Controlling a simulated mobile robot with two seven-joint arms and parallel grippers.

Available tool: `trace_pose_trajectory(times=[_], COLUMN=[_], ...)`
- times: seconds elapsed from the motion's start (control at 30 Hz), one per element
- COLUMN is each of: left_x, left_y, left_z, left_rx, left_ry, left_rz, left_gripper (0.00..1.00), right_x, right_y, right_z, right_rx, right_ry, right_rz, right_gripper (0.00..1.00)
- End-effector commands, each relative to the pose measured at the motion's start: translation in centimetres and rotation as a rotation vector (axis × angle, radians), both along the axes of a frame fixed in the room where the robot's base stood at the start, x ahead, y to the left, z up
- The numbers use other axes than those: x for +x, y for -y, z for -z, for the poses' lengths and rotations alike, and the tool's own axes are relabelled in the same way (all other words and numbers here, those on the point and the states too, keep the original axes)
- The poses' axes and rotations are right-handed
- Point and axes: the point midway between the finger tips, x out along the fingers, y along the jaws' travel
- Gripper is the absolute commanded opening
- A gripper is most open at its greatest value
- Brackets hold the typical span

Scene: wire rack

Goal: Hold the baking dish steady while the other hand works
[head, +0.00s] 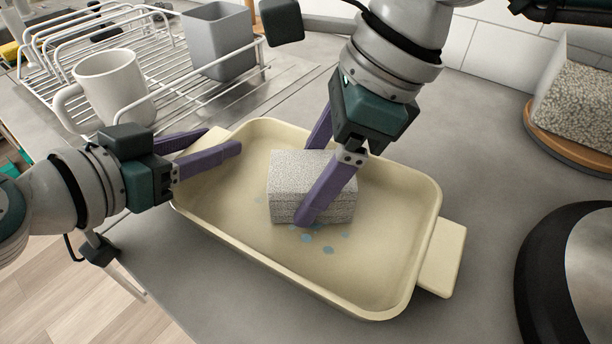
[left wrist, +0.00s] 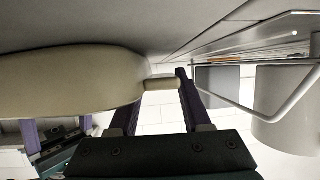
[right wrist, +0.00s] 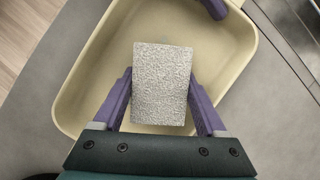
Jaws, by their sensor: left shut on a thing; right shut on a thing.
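The cream baking dish (head: 385,290) sits on the grey counter, with blue spots on its inner floor. My left gripper (head: 222,140) is shut on the dish at its left end, by the left handle (head: 197,142); one finger reaches over the inside. In the left wrist view the dish (left wrist: 70,80) shows from the side, and its handle (left wrist: 163,82) lies between the fingers. My right gripper (head: 312,180) is shut on a grey speckled sponge (head: 290,185) in the dish. The right wrist view shows the sponge (right wrist: 162,85) between both fingers; whether it touches the floor is unclear.
A white wire rack (head: 150,60) stands at the back left with a white mug (head: 112,85) and a grey container (head: 218,42). A speckled block (head: 580,105) on a round wooden board (head: 560,140) is at the right, above a dark round object (head: 545,260). Counter between is clear.

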Motion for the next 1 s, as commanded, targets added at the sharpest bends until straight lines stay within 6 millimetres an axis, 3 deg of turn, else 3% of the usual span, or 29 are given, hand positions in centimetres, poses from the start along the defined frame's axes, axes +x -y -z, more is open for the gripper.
trace_pose_trajectory(times=[0.57, 0.87, 1.0], left_x=[0.0, 0.0, 0.0], left_y=[0.0, 0.0, 0.0], left_z=[0.0, 0.0, 0.0], left_rx=[0.004, 0.004, 0.004], left_ry=[0.002, 0.001, 0.002], left_rz=[0.001, 0.001, 0.001], left_gripper=[0.00, 0.00, 0.00], right_x=[-2.3, -2.2, -1.3], right_y=[-1.4, -1.4, -0.9], right_z=[0.0, 0.1, 0.1], right_rx=[0.000, -0.001, -0.004], right_ry=[-0.001, 0.000, 0.001], right_rz=[0.000, 0.001, 0.004], right_gripper=[0.20, 0.20, 0.20])
